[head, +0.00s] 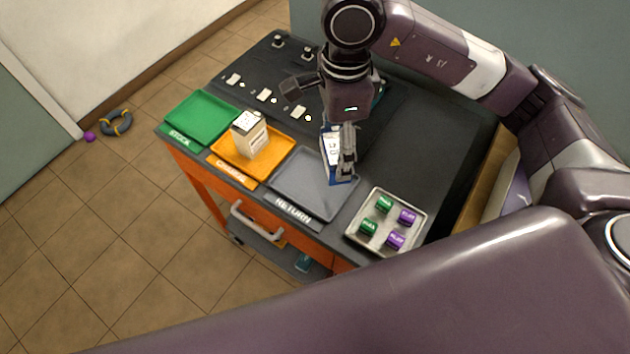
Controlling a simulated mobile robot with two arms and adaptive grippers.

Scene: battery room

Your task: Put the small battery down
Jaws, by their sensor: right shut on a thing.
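My right gripper (346,160) points down over the grey tray labelled RETURN (295,184). It is shut on a small blue and white battery (329,144), which is partly hidden by the fingers. The battery is upright at the right part of the grey tray; I cannot tell whether its bottom touches the tray. A cream-coloured battery (248,137) stands on the orange tray (269,158) to the left. My left gripper is not in view.
A green tray labelled STOCK (198,119) is at the left end of the cart top. A pale tray (378,243) with green and purple pieces is at the front right. Several small white pieces lie on the dark rear panel (258,68). The dark cart top (418,135) at right is bare.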

